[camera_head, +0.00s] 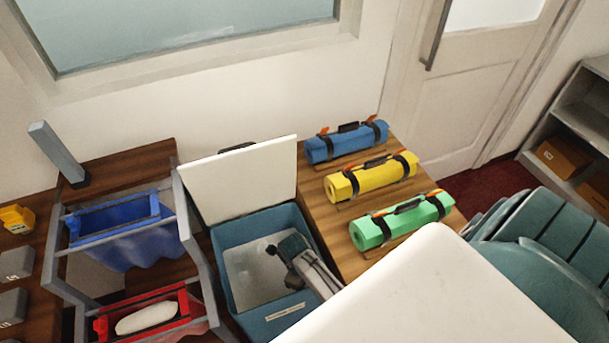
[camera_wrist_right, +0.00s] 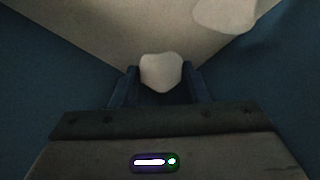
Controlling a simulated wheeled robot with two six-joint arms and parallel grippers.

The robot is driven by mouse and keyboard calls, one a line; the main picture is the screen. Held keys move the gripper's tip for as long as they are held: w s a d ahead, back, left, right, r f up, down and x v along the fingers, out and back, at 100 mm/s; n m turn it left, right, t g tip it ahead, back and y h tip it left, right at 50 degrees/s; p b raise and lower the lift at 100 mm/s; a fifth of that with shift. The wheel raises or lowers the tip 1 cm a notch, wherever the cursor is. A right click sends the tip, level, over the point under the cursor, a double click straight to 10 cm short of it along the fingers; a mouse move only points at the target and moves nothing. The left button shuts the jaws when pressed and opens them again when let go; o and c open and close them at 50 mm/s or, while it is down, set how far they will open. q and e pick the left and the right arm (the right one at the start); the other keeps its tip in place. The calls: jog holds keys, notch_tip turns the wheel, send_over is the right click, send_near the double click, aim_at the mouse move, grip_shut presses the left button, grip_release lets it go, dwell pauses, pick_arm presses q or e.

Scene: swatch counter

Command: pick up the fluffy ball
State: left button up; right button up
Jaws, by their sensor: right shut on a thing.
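A whitish, rounded lump, which looks like the fluffy ball (camera_wrist_right: 161,72), is between the two fingers of my right gripper (camera_wrist_right: 160,76) in the right wrist view. The fingers touch its sides and are shut on it. In the head view my right gripper (camera_head: 285,265) is down inside a teal bin (camera_head: 226,239), and I cannot make out the ball there. The bin has a pale floor (camera_head: 243,272). A second pale shape (camera_wrist_right: 225,14) shows at the top right of the wrist view; I cannot tell what it is. My left gripper is not in view.
A white lid (camera_head: 240,178) stands open behind the bin. Blue (camera_head: 345,142), yellow (camera_head: 371,177) and green (camera_head: 401,220) rolls lie to the right. A grey frame holds blue (camera_head: 122,240) and red (camera_head: 186,335) bags to the left; teal chairs (camera_head: 550,245) stand at right.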

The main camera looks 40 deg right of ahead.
notch_tip(320, 180, up, 17)
dwell(0.4)
jog(key=shift+f, duration=0.1)
